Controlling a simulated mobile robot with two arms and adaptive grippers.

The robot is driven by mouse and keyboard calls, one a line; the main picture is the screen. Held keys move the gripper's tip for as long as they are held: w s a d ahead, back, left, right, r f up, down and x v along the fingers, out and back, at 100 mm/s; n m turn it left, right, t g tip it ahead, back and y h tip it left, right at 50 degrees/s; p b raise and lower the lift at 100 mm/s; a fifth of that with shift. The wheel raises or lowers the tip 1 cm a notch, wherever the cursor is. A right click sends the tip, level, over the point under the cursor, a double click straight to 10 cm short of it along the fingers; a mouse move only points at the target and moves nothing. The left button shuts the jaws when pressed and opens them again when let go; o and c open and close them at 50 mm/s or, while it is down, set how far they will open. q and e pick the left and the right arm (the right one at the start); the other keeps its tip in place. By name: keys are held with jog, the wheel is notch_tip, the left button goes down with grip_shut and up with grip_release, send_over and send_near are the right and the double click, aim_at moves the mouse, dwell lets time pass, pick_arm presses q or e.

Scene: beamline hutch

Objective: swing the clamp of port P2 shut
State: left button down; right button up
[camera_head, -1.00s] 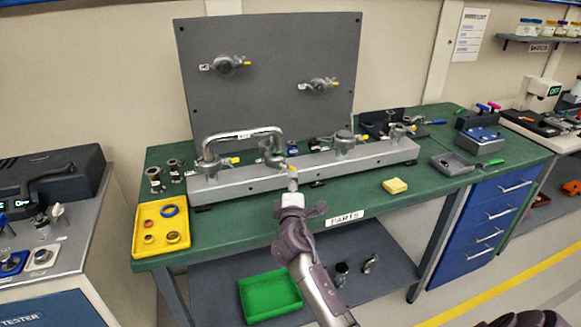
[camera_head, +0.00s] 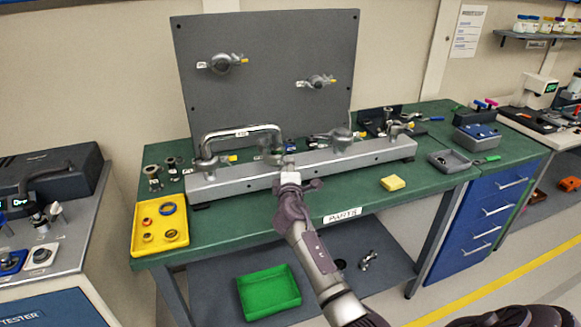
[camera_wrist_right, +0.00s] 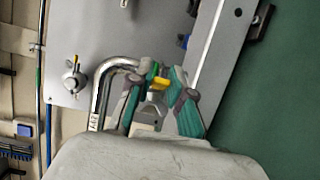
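My right gripper (camera_head: 289,165) is over the grey manifold bar (camera_head: 350,155), at the right foot of a bent metal pipe (camera_head: 240,133). In the right wrist view the gripper (camera_wrist_right: 165,73) has its teal-padded fingers apart, either side of a metal clamp with a yellow tip (camera_wrist_right: 160,82). I cannot tell whether the fingers touch it. In the head view my gripper and arm mostly hide this clamp. Another clamped port (camera_head: 342,139) stands farther right on the bar. The port labels are too small to read, so I cannot confirm which is P2. My left gripper is out of view.
An upright grey panel (camera_head: 270,100) with two clamped ports stands behind the bar. A yellow tray (camera_head: 150,240) with rings lies at the left, and a yellow block (camera_head: 394,183) lies on the green bench (camera_head: 350,199). A green bin (camera_head: 268,292) is below.

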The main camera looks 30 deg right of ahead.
grip_shut()
